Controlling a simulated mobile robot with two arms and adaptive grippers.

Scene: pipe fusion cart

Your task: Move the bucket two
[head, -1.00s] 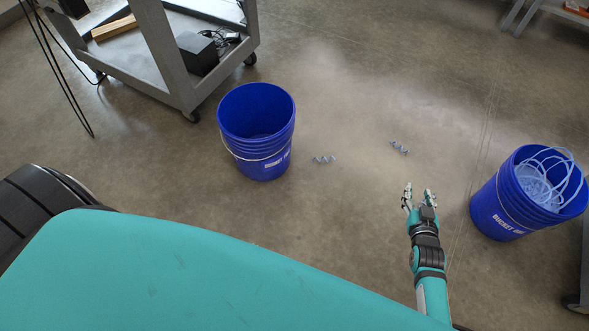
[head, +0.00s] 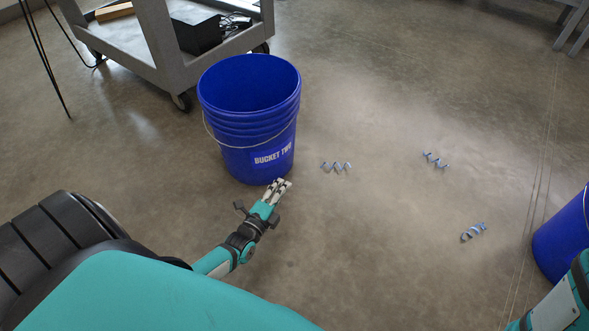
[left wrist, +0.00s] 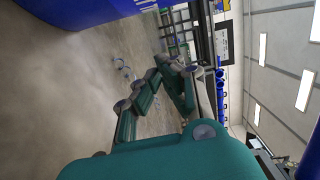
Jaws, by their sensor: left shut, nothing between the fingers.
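Bucket two (head: 245,138) is an open blue bucket standing upright on the floor, left of centre in the head view. It looks empty, its label faces me, and its wire handle hangs down around the front. My left gripper (head: 280,187) is shut and empty, with its fingertips just in front of the bucket's lower edge in the picture. I cannot tell whether they touch it. In the left wrist view a blue bucket wall (left wrist: 85,12) shows at the top left. My right arm shows at the lower right of the head view, its gripper out of frame.
A grey cart (head: 165,65) on casters stands behind bucket two. Curled shavings (head: 336,167), (head: 435,160), (head: 473,232) lie on the floor to the right. Another blue bucket (head: 565,237) is cut off at the right edge. The middle floor is otherwise clear.

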